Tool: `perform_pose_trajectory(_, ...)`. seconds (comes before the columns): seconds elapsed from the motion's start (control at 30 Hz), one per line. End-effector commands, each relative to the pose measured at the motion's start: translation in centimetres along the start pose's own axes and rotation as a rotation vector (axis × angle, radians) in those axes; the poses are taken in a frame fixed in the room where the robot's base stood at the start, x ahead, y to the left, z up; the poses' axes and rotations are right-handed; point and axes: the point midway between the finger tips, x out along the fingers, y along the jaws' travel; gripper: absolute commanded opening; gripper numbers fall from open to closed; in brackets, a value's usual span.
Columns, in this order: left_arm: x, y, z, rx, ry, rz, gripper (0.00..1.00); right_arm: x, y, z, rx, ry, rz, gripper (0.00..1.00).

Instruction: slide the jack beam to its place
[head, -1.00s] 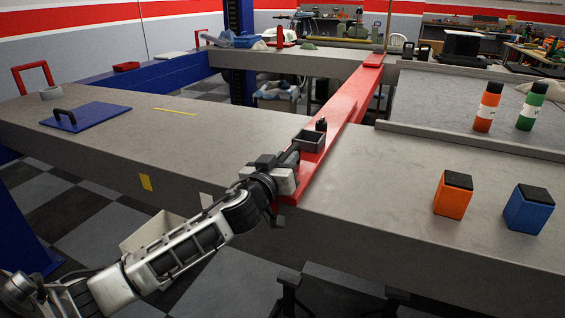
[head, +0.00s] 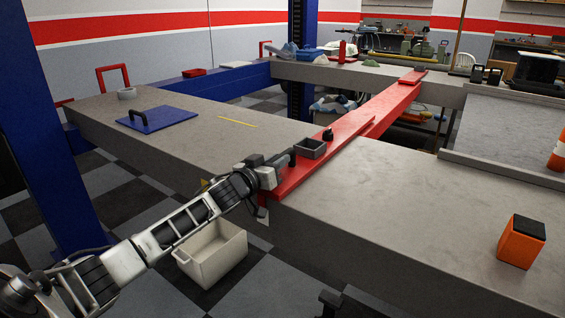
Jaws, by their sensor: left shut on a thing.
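The jack beam (head: 345,130) is a long red beam. It lies across the gap from the near grey bench (head: 400,180) to the far grey bench (head: 350,72). A small dark open tray (head: 310,148) and a black knob sit on its near part. My left gripper (head: 284,168) is shut on the dark handle at the beam's near end. The fingertips are partly hidden by the wrist. The beam's near end is above a pale label on the bench's front face. My right gripper is not in view.
An orange block (head: 521,242) stands at right. A pale bin (head: 212,252) is on the floor below my left arm.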

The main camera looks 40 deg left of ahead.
Motion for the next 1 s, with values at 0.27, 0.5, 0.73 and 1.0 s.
perform_pose_trajectory(0.27,0.0,-0.2,-0.2,-0.005,0.002,-0.005,0.30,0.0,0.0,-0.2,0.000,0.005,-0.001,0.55)
perform_pose_trajectory(0.5,0.0,-0.1,-0.1,-0.003,0.001,-0.002,0.41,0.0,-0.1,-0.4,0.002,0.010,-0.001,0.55)
perform_pose_trajectory(0.73,-0.9,0.0,0.1,-0.002,-0.001,-0.001,0.41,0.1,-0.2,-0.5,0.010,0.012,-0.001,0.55)
perform_pose_trajectory(1.0,-5.5,0.0,0.2,-0.001,-0.003,-0.001,0.41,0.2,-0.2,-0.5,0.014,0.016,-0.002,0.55)
